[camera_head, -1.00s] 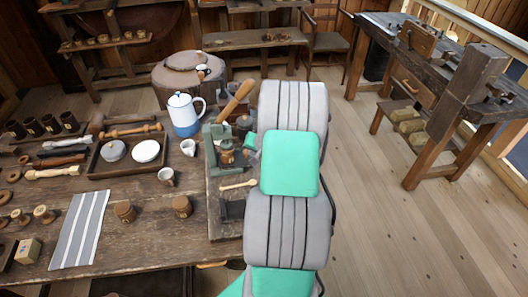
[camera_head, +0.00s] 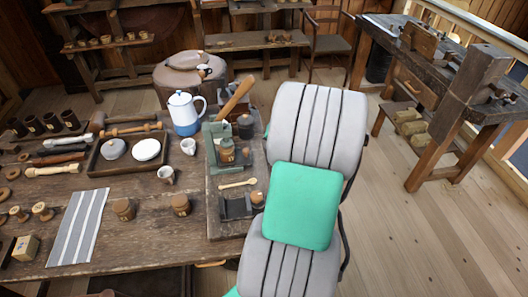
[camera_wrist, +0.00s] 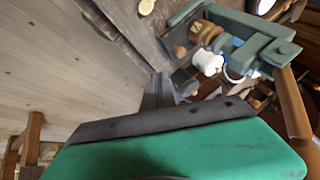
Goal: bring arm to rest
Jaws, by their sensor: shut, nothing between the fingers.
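My arm is raised at the right of the table in the head view, its grey and green links seen from above. My gripper is hidden behind them there. In the wrist view my gripper (camera_wrist: 158,92) shows as dark fingers close together, shut and empty, beyond my green wrist housing. Part of the table edge and the green vise (camera_wrist: 240,40) lie past it; the vise also shows in the head view (camera_head: 212,150). No task object is held.
The table (camera_head: 150,240) carries a white and blue pot (camera_head: 184,113), a tray (camera_head: 100,165) with dishes, small mugs (camera_head: 166,174), a striped cloth (camera_head: 78,228) and wooden spools. A workbench (camera_head: 440,85) stands at the right. Open floor (camera_head: 420,240) lies between.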

